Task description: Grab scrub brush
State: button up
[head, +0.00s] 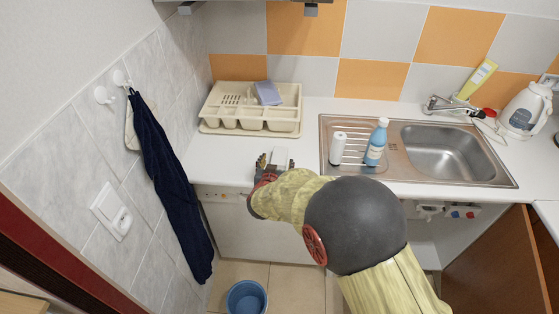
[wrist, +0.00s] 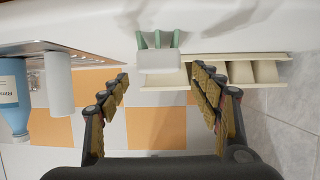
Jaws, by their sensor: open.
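A small pale block with green prongs, which looks like the scrub brush (wrist: 158,60), is on the white counter in the wrist view. In the head view the pale brush (head: 280,157) shows just beyond my gripper (head: 273,166), partly hidden by it. In the wrist view my gripper (wrist: 161,78) is open, its two fingers spread on either side of the brush's line. The brush appears beyond the fingertips, centred between them. I see no contact, and nothing is held.
A cream dish rack (head: 225,124) with a lilac sponge (head: 267,93) stands behind on the counter (head: 219,158). A metal sink (head: 468,176) is to the right, with a white bottle (head: 337,148) and a blue bottle (head: 376,143) on its drainboard. A dark towel (head: 165,175) hangs left.

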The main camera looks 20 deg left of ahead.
aim_at(279, 158)
jog(key=b+x, duration=0.1)
jog(key=x, duration=0.3)
jog(key=shift+w+f+b, duration=0.2)
jog(key=shift+f+b, duration=0.05)
jog(key=shift+b, duration=0.15)
jog(key=shift+w+a+f, duration=0.1)
jog(key=shift+w, duration=0.45)
jog(key=shift+c, duration=1.4)
jog(key=c, duration=1)
